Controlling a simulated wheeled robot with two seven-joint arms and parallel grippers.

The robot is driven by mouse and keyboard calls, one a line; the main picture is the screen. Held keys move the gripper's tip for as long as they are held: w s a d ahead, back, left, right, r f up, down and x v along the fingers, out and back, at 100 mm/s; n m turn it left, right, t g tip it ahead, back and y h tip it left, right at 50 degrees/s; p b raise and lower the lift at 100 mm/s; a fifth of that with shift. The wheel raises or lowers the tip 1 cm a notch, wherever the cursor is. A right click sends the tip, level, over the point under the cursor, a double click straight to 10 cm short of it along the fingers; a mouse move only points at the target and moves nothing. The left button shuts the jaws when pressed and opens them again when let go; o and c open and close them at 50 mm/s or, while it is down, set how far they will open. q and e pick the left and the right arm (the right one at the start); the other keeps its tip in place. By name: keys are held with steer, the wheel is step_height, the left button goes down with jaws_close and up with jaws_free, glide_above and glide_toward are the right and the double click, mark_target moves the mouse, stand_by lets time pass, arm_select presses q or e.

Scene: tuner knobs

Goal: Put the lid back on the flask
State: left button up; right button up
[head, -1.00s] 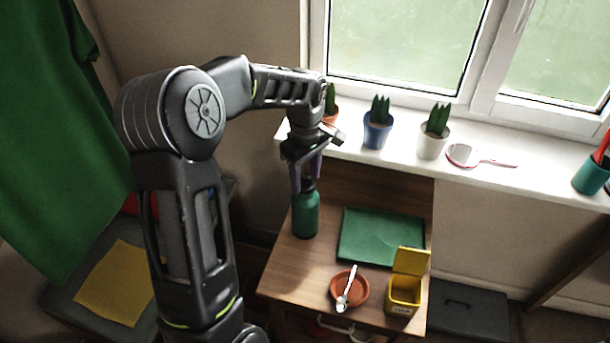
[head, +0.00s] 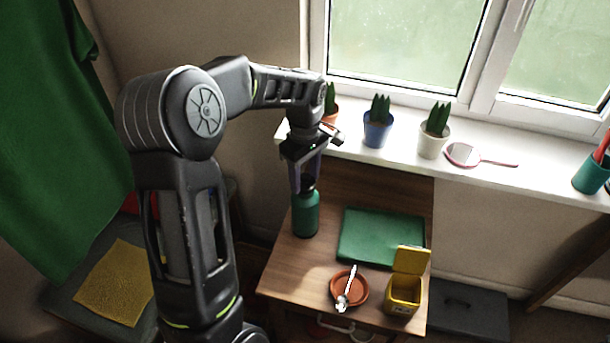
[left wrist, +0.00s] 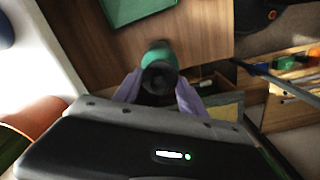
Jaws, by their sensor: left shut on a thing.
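The green flask (head: 306,216) stands upright on the wooden desk, near its left edge. My left gripper (head: 307,184) is directly above it, pointing down, shut on the dark lid (head: 308,184). In the left wrist view the dark round lid (left wrist: 159,77) sits between the two purple fingers of my left gripper (left wrist: 158,88), with the green flask (left wrist: 158,50) behind it. The lid is at the flask's mouth in the head view; whether it is seated cannot be told. My right gripper is not in view.
A green folder (head: 380,237) lies right of the flask. A terracotta saucer (head: 336,288) with a spoon and an open yellow box (head: 403,296) are at the desk's front. Potted plants stand on the windowsill (head: 400,157) behind.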

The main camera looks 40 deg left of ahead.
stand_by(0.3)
arm_select(q)
steer(key=o, duration=1.4)
steer(key=shift+o, duration=0.3)
steer(key=o, duration=0.4)
steer(key=shift+r+p, duration=2.55)
steer(key=shift+r, duration=0.95)
